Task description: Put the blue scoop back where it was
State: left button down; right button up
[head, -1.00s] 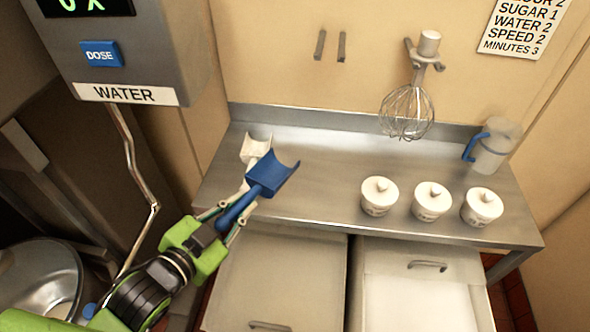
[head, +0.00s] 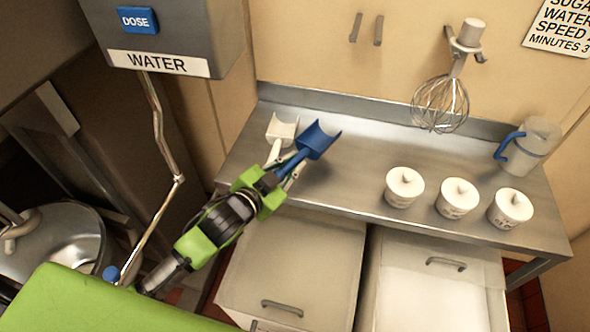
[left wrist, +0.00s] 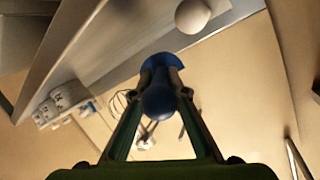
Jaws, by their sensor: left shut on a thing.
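The blue scoop (head: 318,140) is held by my left gripper (head: 286,172) near the left part of the steel table. In the left wrist view the scoop's blue handle (left wrist: 158,98) sits between the two fingers, which are shut on it. A white scoop (head: 281,129) shows just left of the blue one, at the table's left end. I cannot tell whether the blue scoop touches the table. My right gripper is not in view.
The steel table (head: 360,140) is clear in its middle. Three lidded white pots (head: 458,198) stand on its right, with a blue-handled jug (head: 535,146) behind. A whisk (head: 440,104) hangs on the wall. Two bins (head: 290,265) stand below. The water dispenser (head: 175,35) is at upper left.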

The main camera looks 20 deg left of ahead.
aim_at(295, 182)
pick_arm(q)
jog(key=shift+w+d+f, duration=0.1)
jog(key=shift+w+f, duration=0.7)
jog(key=shift+f, duration=0.15)
jog(key=shift+f+p, duration=0.5)
jog(key=shift+f, duration=1.05)
jog(key=c, duration=2)
grip_release()
jog(key=shift+o, duration=0.2)
jog(key=shift+s, duration=0.1)
jog(key=shift+s, duration=0.3)
jog(key=b+v, duration=0.2)
jog(key=v, duration=0.9)
jog(key=shift+s, duration=0.2)
